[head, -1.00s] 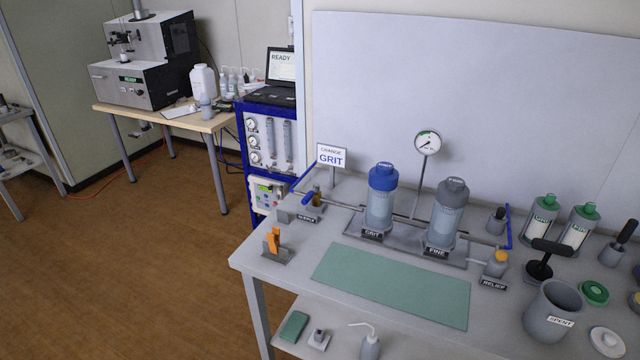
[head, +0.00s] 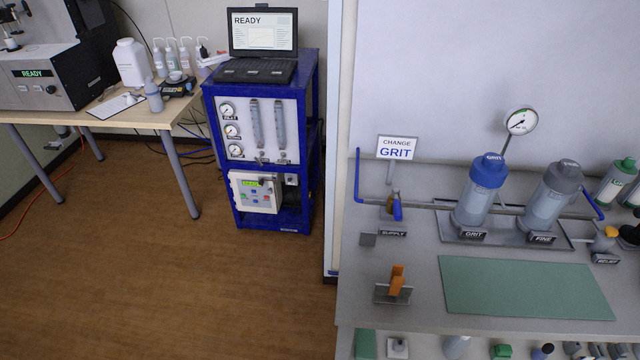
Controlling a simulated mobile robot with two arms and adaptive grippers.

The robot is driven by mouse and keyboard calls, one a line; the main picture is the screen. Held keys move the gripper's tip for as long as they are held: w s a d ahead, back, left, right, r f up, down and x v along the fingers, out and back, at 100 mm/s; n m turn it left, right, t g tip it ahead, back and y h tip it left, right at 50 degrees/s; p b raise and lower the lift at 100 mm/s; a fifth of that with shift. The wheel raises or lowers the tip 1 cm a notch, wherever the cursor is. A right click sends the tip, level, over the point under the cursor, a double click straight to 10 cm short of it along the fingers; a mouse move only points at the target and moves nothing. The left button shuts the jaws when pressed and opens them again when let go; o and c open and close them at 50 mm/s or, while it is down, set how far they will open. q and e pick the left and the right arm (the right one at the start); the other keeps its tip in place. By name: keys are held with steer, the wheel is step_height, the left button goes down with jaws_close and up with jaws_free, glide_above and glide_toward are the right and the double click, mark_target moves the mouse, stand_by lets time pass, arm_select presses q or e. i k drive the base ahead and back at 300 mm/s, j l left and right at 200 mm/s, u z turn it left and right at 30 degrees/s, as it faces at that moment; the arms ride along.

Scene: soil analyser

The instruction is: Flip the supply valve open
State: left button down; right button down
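The supply valve (head: 397,211) has a blue lever and a brass-coloured body. It sits at the left end of the pipe run on the grey bench, just behind the SUPPLY label (head: 393,233). Its lever looks set across the line of the grey pipe (head: 430,207), though it is small in this view. The pipe leads right to the blue-capped GRIT filter housing (head: 478,195) and the grey-capped FINE housing (head: 551,197). Neither of my grippers shows in the head view.
An orange part in a grey holder (head: 396,283) stands in front of the valve. A green mat (head: 525,287) lies to its right. A CHANGE GRIT sign (head: 396,148) and a pressure gauge (head: 521,122) rise behind. A blue rack (head: 268,140) stands left, with open floor before it.

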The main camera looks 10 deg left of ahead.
mark_target(395, 192)
steer(key=i+j, duration=0.1)
steer(key=j, duration=1.05)
steer(key=i+j, duration=0.15)
steer(key=j, duration=0.45)
